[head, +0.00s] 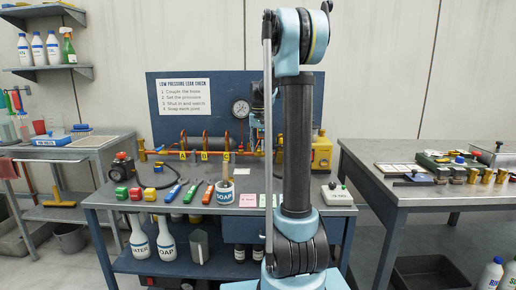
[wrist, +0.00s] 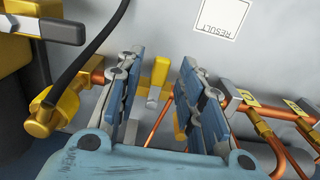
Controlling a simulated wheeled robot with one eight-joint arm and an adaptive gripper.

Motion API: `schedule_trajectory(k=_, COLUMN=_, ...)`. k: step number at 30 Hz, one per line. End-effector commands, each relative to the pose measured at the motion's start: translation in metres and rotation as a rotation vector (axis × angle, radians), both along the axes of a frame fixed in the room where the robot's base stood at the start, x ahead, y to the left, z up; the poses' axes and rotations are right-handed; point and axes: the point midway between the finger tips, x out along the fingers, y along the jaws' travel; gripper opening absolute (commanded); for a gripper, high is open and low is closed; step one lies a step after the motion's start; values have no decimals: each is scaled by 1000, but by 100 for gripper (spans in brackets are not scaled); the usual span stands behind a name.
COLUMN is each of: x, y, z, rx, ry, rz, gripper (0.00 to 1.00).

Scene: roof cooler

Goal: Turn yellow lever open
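In the wrist view, my gripper (wrist: 162,60) is open, with its blue-grey finger pads on either side of a small yellow lever-like fitting (wrist: 159,73) on the copper pipe line. The fitting has a pale grey tip. It shows in the gap, nearer the left finger; I cannot tell whether either finger touches it. A larger yellow part with a grey handle (wrist: 62,31) is at the upper left of the wrist view. I cannot tell for sure which one is the task's lever.
A yellow valve body (wrist: 42,115) and black hose sit left of my fingers. Copper pipes with yellow tags (wrist: 247,98) run close on the right. In the head view, the blue bench (head: 105,197) holds coloured-handled tools, a soap pot (head: 225,193) and a pressure gauge (head: 241,109) behind.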

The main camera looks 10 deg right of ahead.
Motion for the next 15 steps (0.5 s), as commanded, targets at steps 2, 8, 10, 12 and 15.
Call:
schedule_trajectory(k=2, x=0, y=0, z=-1, rx=0, ry=0, rz=0, gripper=35)
schedule_trajectory(k=8, x=0, y=0, z=-1, rx=0, ry=0, rz=0, gripper=28)
schedule_trajectory(k=10, x=0, y=0, z=0, rx=0, ry=0, rz=0, gripper=12)
schedule_trajectory(k=12, x=0, y=0, z=0, rx=0, ry=0, rz=0, gripper=0)
schedule_trajectory(k=15, x=0, y=0, z=0, rx=0, ry=0, rz=0, gripper=0)
